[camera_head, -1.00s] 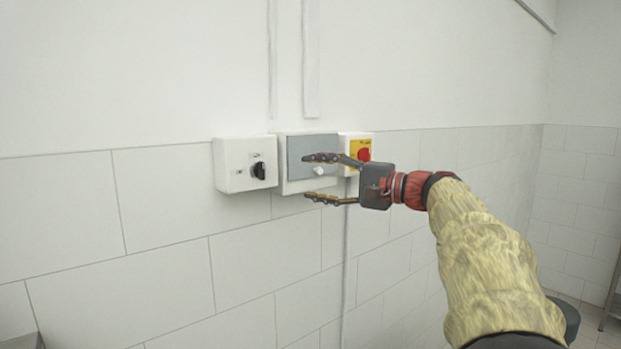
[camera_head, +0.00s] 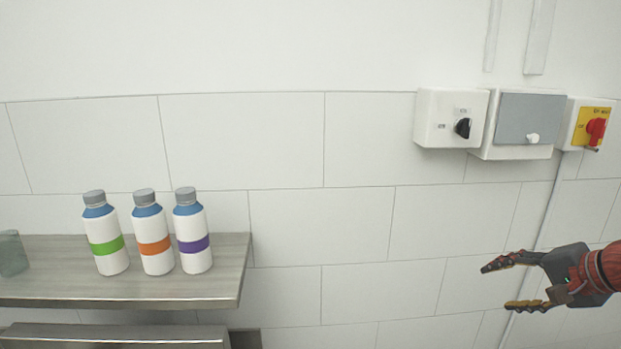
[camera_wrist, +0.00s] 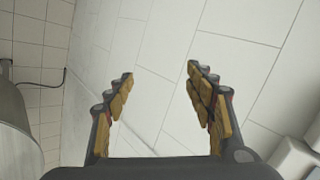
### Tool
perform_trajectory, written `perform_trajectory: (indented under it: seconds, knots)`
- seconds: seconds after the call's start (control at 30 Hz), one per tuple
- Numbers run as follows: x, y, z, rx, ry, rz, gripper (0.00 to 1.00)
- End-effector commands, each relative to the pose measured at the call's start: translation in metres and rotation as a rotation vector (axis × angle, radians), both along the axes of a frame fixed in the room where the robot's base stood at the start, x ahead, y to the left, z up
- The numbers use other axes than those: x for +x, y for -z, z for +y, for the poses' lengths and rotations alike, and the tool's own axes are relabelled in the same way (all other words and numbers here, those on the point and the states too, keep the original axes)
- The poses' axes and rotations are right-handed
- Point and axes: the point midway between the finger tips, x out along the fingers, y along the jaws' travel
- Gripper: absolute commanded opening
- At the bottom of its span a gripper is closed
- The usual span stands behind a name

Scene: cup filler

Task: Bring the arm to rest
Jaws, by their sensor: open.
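My gripper (camera_head: 512,284) is at the lower right of the head view, in front of the tiled wall and below the wall boxes. Its two fingers point left and stand apart, with nothing between them. In the wrist view the open fingers (camera_wrist: 160,95) frame only bare tiles. Most of my arm is outside the head view.
A switch box (camera_head: 434,120), a grey-lidded box (camera_head: 518,120) and a box with a red knob (camera_head: 596,130) hang on the wall. At left, a shelf (camera_head: 200,285) bears three banded bottles (camera_head: 153,240) and a cup (camera_head: 11,255). A rounded metal object (camera_wrist: 15,125) shows in the wrist view.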

Motion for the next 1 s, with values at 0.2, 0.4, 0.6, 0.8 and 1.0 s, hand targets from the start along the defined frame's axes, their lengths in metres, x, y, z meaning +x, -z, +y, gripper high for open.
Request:
perform_trajectory:
  seconds: [0.2, 0.4, 0.6, 0.8, 1.0]
  knots:
    - [-0.085, 0.098, 0.086, -0.338, -0.253, 0.233, 0.55]
    - [-0.153, 0.154, 0.137, -0.64, -0.518, 0.305, 0.55]
    - [-0.19, 0.179, 0.182, -0.818, -0.725, 0.248, 0.55]
    - [-0.194, 0.169, 0.217, -0.861, -0.815, 0.144, 0.55]
    - [-0.194, 0.169, 0.225, -0.865, -0.844, 0.13, 0.55]
